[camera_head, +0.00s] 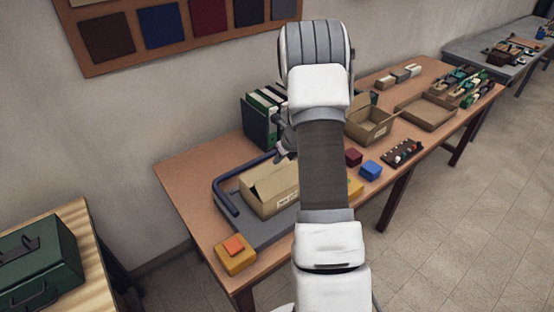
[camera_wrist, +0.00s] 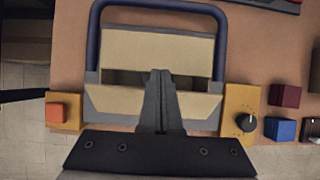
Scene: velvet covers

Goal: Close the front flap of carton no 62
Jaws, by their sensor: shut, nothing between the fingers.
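The tan carton (camera_head: 268,190) sits on a grey plate inside a blue tubular frame, with a white label on its front whose number I cannot read clearly. In the wrist view, the carton (camera_wrist: 128,49) has its broad far flap lying over most of the top. A dark gap shows nearer me, and the front flap (camera_wrist: 112,101) slopes outward, open. My gripper (camera_wrist: 159,73) is shut and empty, its fingers over the middle of the front flap and the gap.
The blue frame (camera_wrist: 91,45) rises around the carton's far side and ends. An orange-buttoned yellow box (camera_head: 235,254) stands left; a yellow knob box (camera_wrist: 240,105), red block (camera_head: 354,157) and blue block (camera_head: 371,170) stand right. Binders (camera_head: 259,122) and another open carton (camera_head: 371,127) are beyond.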

